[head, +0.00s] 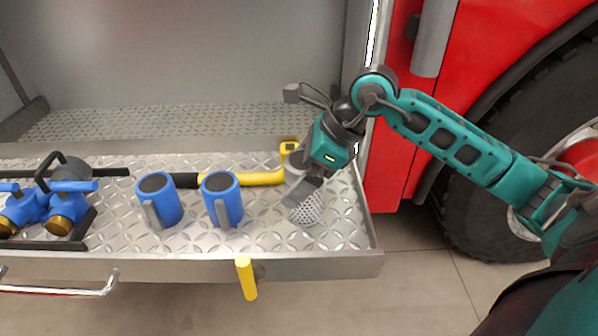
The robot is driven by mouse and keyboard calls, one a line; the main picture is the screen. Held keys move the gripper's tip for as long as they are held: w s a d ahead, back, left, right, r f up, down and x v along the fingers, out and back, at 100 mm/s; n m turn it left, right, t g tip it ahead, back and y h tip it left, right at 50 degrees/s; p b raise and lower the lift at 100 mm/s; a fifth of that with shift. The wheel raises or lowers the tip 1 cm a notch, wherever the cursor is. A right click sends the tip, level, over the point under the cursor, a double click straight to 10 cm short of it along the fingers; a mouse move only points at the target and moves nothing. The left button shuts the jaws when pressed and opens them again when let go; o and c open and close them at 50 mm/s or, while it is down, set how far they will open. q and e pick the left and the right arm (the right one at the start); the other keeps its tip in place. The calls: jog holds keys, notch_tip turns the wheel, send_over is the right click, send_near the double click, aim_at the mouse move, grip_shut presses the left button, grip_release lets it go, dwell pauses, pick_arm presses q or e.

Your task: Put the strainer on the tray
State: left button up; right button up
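The strainer (307,213) is a light grey perforated cylinder at the right end of the metal tread-plate tray (270,238). Its lower part shows, and my gripper covers much of its upper part. I cannot tell whether its base touches the tray. My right gripper (302,188) reaches down from the right with its fingers at the strainer's upper part. One finger lies in front of the strainer; the other is hard to make out, so its grip is unclear. My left gripper is not in view.
Two blue cylinders with grey handles (160,200) (222,200) stand left of the strainer. A yellow and black tool (255,178) lies behind them. Blue valve fittings (55,200) are at far left. A yellow handle (246,278) sticks out in front. The red truck body and wheel (500,190) are at right.

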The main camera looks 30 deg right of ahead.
pick_arm(q)
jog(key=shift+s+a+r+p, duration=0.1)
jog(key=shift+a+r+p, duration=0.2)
jog(key=shift+p, duration=0.6)
pick_arm(e)
jog(key=v, duration=1.2)
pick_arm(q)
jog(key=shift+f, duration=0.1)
pick_arm(e)
jog(key=shift+r, duration=0.1)
